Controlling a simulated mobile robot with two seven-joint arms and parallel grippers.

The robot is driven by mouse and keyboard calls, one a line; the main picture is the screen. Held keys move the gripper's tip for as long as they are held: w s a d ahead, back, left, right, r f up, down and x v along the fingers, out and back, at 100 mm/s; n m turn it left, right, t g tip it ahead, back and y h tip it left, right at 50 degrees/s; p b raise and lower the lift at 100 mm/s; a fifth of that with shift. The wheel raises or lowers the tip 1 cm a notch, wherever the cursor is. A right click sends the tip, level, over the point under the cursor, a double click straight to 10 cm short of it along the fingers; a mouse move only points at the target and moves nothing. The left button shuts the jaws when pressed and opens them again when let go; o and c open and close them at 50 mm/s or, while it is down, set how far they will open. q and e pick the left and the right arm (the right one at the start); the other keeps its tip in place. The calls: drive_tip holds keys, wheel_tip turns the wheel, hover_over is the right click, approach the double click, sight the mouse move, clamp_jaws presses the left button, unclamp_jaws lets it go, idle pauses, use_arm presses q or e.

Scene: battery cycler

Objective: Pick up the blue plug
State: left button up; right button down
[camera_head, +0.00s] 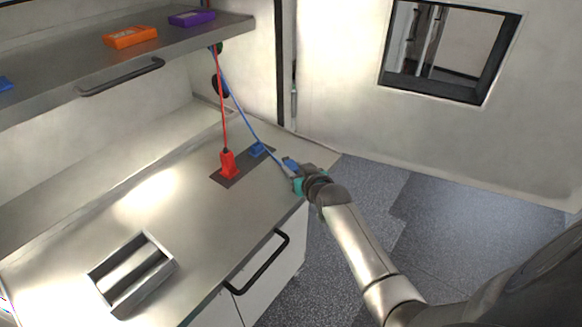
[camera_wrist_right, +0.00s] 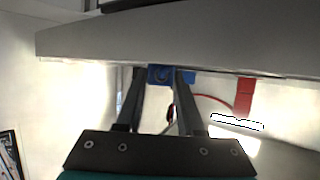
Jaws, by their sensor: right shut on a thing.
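The blue plug (camera_head: 290,163) is at the tips of my right gripper (camera_head: 297,172), near the counter's right edge in the head view. A blue cable runs from it up to the wall under the shelf. In the right wrist view, the blue plug (camera_wrist_right: 160,75) shows at the ends of the two fingers of my right gripper (camera_wrist_right: 160,78), which is shut on it. The fingers hide part of it. My left gripper is not in view.
A red plug (camera_head: 228,166) with a red cable stands on a dark plate (camera_head: 230,182), beside a blue socket-like piece (camera_head: 257,150). A metal tray (camera_head: 160,280) sits at the counter's front left. Orange (camera_head: 130,37) and purple (camera_head: 192,18) devices lie on the shelf. A drawer handle (camera_head: 262,265) juts out in front.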

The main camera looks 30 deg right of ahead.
sight(294, 169)
wheel_tip(294, 169, up, 20)
drive_tip(key=p, duration=0.1)
idle(0.5)
